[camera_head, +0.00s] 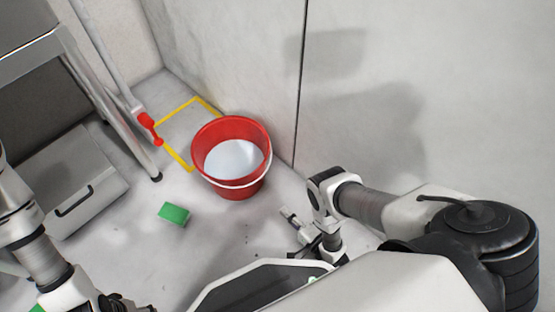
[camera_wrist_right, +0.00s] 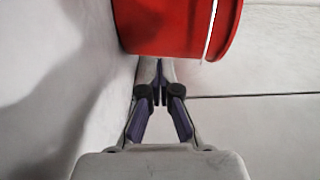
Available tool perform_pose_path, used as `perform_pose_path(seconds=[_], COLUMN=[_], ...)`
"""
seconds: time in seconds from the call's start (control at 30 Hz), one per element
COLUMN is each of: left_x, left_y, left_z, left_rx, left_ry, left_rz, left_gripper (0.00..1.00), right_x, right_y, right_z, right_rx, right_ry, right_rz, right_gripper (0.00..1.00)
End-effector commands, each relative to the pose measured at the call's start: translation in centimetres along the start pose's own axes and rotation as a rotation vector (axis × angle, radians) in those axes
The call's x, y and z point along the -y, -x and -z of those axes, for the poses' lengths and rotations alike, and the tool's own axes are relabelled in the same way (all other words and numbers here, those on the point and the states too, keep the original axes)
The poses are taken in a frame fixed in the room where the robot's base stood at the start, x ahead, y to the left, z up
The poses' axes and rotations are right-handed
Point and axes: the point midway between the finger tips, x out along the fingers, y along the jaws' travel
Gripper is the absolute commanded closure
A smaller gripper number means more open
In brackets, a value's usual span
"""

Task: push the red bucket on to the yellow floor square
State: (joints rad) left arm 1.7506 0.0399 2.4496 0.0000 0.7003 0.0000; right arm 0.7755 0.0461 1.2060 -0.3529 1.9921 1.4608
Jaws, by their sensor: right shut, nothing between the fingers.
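The red bucket (camera_head: 257,178) stands upright on the floor near the wall, with a white handle and pale contents. The yellow floor square (camera_head: 178,158) is an outline just beyond and left of it; the bucket hides part of its outline, and its base appears to stand outside. My right gripper (camera_head: 287,213) is shut and empty, low beside the bucket's near right side. In the right wrist view the bucket (camera_wrist_right: 175,25) is directly ahead of the shut fingertips (camera_wrist_right: 160,65); I cannot tell if they touch. My left gripper (camera_head: 125,303) is partly visible at the bottom edge.
A green block (camera_head: 174,214) lies on the floor left of the bucket. A red-ended pole (camera_head: 150,126) and a metal table leg (camera_head: 140,150) stand left of the square. A grey box (camera_head: 75,185) sits further left. A wall (camera_head: 240,60) runs behind the bucket.

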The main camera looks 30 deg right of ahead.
Motion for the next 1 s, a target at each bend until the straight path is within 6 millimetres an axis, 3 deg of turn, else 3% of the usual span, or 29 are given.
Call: perform_pose_path(seconds=[0.03, 0.5, 0.67, 1.0], left_x=[0.0, 0.1, 0.1, 0.1], left_y=[-1.2, -4.8, -5.3, -5.2], left_z=[0.0, 0.1, 0.1, 0.2], left_rx=[0.000, -0.003, -0.004, -0.004], left_ry=[0.000, 0.006, 0.008, 0.008], left_rz=[0.000, 0.001, 0.001, 0.001], left_gripper=[0.35, 0.35, 0.35, 0.35], right_x=[-0.6, -0.5, -0.3, -0.1], right_y=[-1.1, -10.7, -12.1, -12.2], right_z=[0.0, 0.0, 0.0, 0.0], right_rx=[0.001, 0.000, 0.000, -0.001], right_ry=[0.000, 0.003, 0.003, 0.003], right_rz=[0.002, -0.001, -0.004, -0.004], right_gripper=[1.00, 1.00, 1.00, 1.00])
